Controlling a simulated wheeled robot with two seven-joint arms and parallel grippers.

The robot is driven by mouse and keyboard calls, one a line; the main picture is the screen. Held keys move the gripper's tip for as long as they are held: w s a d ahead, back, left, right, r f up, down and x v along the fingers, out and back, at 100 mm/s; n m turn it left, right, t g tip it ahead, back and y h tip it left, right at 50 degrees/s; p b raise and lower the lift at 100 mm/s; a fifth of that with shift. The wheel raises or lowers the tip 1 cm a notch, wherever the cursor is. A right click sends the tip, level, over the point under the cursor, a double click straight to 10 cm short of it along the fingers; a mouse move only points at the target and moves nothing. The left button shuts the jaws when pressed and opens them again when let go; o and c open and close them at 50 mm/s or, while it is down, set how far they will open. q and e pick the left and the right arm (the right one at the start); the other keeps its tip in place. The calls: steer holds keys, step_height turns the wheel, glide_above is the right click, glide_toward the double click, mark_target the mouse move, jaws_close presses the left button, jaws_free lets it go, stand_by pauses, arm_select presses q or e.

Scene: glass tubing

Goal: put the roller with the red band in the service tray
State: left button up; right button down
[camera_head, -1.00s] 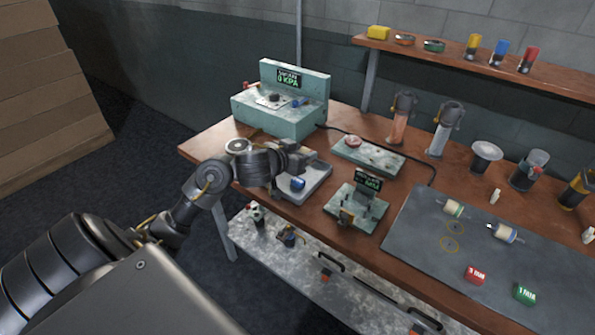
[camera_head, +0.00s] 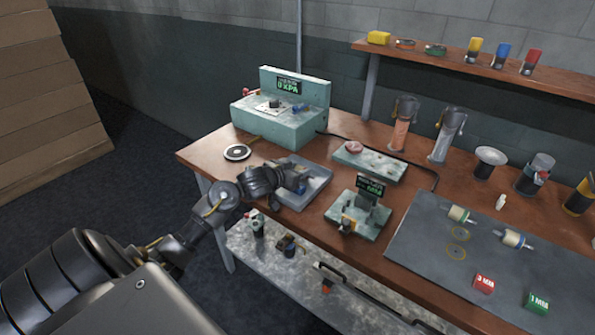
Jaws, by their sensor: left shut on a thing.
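My left gripper (camera_head: 292,181) is low over the grey tray (camera_head: 317,195) near the table's front left edge. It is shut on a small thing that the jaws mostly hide. A small blue patch shows close to the fingertips, but I cannot tell whether it is held or lies in the tray. Two pale rollers lie on the dark mat: one with a yellow-green band (camera_head: 458,214) and one with a blue band (camera_head: 514,238). I make out no red band on any roller in view. My right gripper is not in view.
A teal gauge unit (camera_head: 280,128) stands behind the tray, with a round disc (camera_head: 237,152) to the left. A small gauge stand (camera_head: 359,214) is right of the tray. Tubes and cups line the back. Red (camera_head: 483,283) and green (camera_head: 537,301) blocks lie on the mat.

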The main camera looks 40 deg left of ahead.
arm_select(q)
steer(key=shift+s+d+f, duration=0.2)
steer(key=shift+f, duration=0.4)
steer(key=o, duration=1)
steer(key=shift+d+f, duration=0.15)
steer(key=shift+f, duration=0.15)
steer(key=shift+r, duration=0.6)
steer(key=v, duration=0.4)
steer(key=p+v, duration=0.1)
steer(key=v, duration=0.7)
steer(key=shift+w+a+r, duration=0.15)
steer(key=shift+a+r, duration=0.15)
steer(key=shift+d, duration=0.1)
